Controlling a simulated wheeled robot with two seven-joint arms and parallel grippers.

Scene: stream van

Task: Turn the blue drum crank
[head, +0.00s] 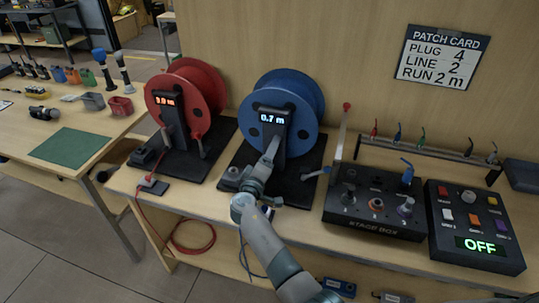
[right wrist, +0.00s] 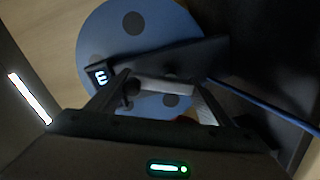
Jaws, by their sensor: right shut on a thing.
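The blue drum (head: 287,92) stands upright on a black base on the bench, and its display (head: 272,120) reads 0.7 m. It also fills the upper middle of the right wrist view (right wrist: 135,50). My right gripper (head: 268,160) is in front of the drum, low on its near face. In the right wrist view, my right gripper (right wrist: 163,90) is shut on the pale crank handle (right wrist: 162,86), which lies crosswise between the fingers. The arm and gripper hide most of the crank in the head view. My left gripper is not in view.
A red drum (head: 190,92) with its own crank stands left of the blue one. The stage box (head: 375,222) and a control box reading OFF (head: 478,225) are to the right. A patch card (head: 443,57) hangs on the wall. A blue cable runs beside the blue drum.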

